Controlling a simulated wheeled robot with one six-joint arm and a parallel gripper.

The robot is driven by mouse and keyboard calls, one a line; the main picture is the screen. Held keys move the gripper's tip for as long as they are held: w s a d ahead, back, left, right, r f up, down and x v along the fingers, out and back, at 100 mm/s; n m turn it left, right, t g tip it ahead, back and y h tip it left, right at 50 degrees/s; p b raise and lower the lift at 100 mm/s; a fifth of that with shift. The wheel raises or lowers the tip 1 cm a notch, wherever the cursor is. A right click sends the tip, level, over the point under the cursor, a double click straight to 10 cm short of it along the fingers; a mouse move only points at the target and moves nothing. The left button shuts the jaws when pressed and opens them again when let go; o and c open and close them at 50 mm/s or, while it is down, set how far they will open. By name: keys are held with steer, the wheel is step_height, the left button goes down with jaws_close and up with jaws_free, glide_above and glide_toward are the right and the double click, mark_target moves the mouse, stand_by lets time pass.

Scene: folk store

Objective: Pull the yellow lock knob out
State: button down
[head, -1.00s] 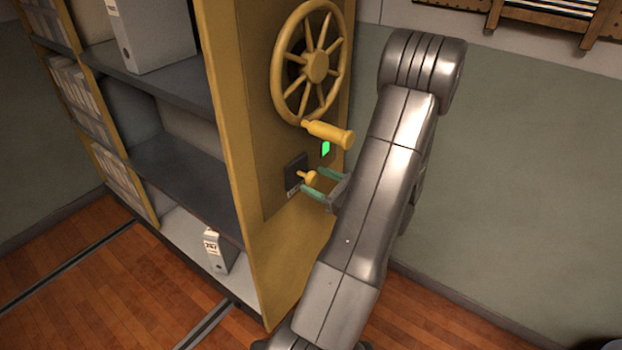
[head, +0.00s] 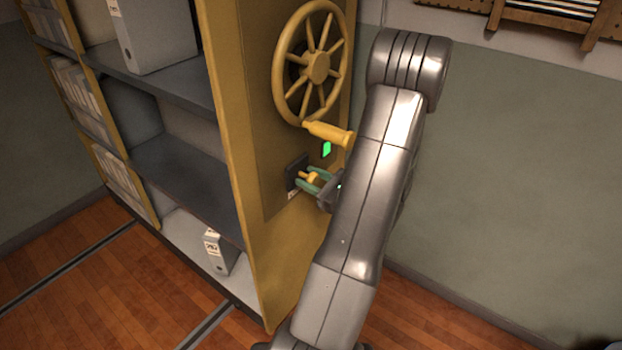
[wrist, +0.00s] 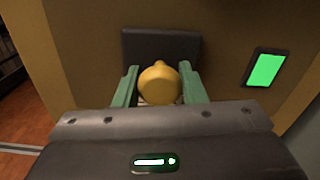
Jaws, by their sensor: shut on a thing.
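The yellow lock knob (head: 313,176) sticks out from a dark plate (head: 294,170) on the yellow end panel of the shelf unit, below the handwheel. My gripper (head: 311,178) has its two green fingers on either side of the knob and is shut on it. In the wrist view the round knob (wrist: 160,85) sits between the green fingers (wrist: 158,88), in front of the dark plate (wrist: 160,47). The fingers partly hide the knob's sides.
A yellow handwheel (head: 317,66) with a crank handle (head: 328,133) is just above my gripper. A green lit indicator (head: 326,149) is close by. Open shelves (head: 180,165) with binders are on the left. A grey-green wall (head: 500,150) is on the right.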

mark_target(316, 181)
steer(key=v, duration=0.3)
steer(key=shift+d, duration=0.1)
steer(key=c, duration=0.9)
jaws_free()
steer(key=shift+s+d, duration=0.1)
steer(key=p+v, duration=0.1)
steer(key=v, duration=1.3)
steer(key=shift+p, duration=0.3)
steer(key=b+x, duration=0.1)
steer(key=x, duration=1.4)
steer(key=shift+a+b, duration=0.3)
